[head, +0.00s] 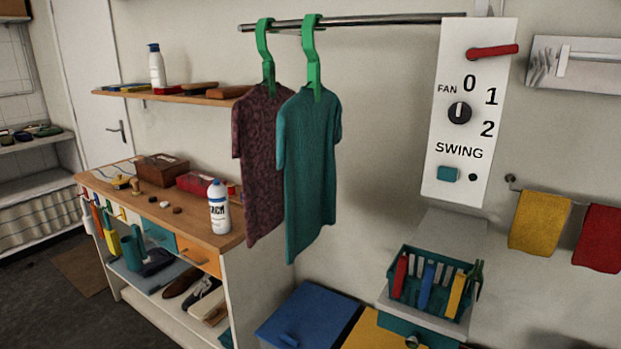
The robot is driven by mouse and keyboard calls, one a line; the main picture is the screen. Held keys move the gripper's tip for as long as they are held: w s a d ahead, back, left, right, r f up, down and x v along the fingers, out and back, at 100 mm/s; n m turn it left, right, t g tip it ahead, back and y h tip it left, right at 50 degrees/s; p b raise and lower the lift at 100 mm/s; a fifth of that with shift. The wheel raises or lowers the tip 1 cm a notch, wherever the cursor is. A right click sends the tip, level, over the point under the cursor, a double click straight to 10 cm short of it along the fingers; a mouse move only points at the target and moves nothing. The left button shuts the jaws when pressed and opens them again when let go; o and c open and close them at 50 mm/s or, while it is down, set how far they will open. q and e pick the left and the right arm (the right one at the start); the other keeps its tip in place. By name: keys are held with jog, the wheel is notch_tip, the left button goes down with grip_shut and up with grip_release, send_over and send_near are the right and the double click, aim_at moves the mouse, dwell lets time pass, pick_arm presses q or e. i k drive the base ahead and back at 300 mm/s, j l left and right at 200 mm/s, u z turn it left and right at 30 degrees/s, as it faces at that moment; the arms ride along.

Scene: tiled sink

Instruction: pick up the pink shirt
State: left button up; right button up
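No plainly pink shirt shows. The closest is a dark maroon-pink patterned shirt (257,165), hanging from a green hanger (264,50) on the metal rod (380,20). A teal shirt (311,170) hangs from a second green hanger (311,60) just right of it and overlaps its right side. The hidden part of the maroon shirt lies behind the teal one. Both shirts hang freely, their hems in front of the wall and beside the wooden counter. Neither of my grippers is in view.
A wooden counter (155,205) with a white bottle (218,208) stands left of the shirts. A wall shelf (165,97) is behind. A fan panel (465,120) and a teal basket (432,298) are at right. A blue lid (308,315) lies below. The space right of the teal shirt is clear.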

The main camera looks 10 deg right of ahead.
aim_at(254, 115)
jog(key=i+j+u, duration=0.1)
jog(key=j, duration=0.3)
jog(key=i+j, duration=0.2)
jog(key=j, duration=0.15)
jog(key=i+j+u, duration=0.15)
jog(key=j, duration=0.25)
jog(key=i+j+u, duration=0.1)
jog(key=j, duration=0.25)
jog(key=i, duration=0.1)
